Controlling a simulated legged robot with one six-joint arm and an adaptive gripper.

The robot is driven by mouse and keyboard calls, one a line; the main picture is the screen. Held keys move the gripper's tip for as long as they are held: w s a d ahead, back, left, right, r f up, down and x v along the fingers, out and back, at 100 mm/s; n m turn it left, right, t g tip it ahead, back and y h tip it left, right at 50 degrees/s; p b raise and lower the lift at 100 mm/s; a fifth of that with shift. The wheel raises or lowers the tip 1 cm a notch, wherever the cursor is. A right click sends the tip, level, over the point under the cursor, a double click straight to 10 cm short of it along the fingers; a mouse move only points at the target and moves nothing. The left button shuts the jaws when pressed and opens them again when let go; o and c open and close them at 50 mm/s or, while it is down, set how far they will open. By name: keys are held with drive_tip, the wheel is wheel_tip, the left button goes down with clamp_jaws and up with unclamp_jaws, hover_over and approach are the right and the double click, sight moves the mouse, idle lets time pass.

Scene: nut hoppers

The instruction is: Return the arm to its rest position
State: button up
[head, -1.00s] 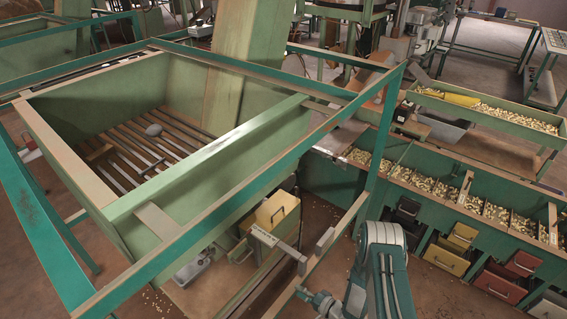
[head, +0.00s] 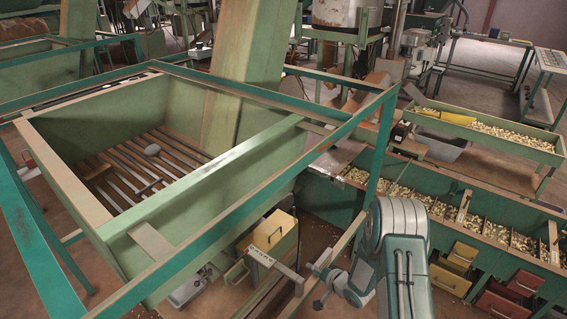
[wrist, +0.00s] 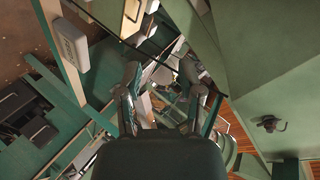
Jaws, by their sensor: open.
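My gripper (wrist: 163,85) shows in the wrist view with its two fingers apart and nothing held between them. Behind the fingers are green panels and metal parts, some too dark to tell. In the head view my arm (head: 400,240) rises from the bottom edge, right of the middle. It is folded, and its wrist end reaches left to beside the machine frame. I cannot make out the fingertips clearly in the head view, nor whether the arm touches the frame.
A large green hopper (head: 65,180) with a slatted floor fills the left, inside a teal frame (head: 370,165). A yellow box (head: 272,230) sits below it. Nut bins (head: 410,196) with yellow and red drawers (head: 502,303) line the right. A nut tray (head: 548,158) stands behind.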

drive_tip(key=w+d+r+n+h, duration=0.1)
drive_tip(key=d+r+h, duration=0.1)
drive_tip(key=r, duration=0.6)
drive_tip(key=w+d+r+n+h, duration=0.1)
drive_tip(key=w+d+r+h, duration=0.15)
drive_tip(key=r, duration=0.55)
drive_tip(key=s+d+r+h, duration=0.1)
drive_tip(key=s+r+h, duration=0.15)
drive_tip(key=r, duration=0.35)
drive_tip(key=s+d+r+h, duration=0.1)
drive_tip(key=s+d+r, duration=0.1)
drive_tip(key=s+r, duration=0.35)
drive_tip(key=s+r+g, duration=0.2)
drive_tip(key=s+r, duration=0.8)
drive_tip(key=s+a+r+n+g, duration=0.1)
drive_tip(key=s, duration=0.8)
drive_tip(key=s+a+r+n+g, duration=0.1)
drive_tip(key=s+a+r, duration=0.1)
drive_tip(key=s, duration=0.6)
drive_tip(key=shift+s+r, duration=0.2)
drive_tip(key=shift+s, duration=0.2)
drive_tip(key=shift+d, duration=0.1)
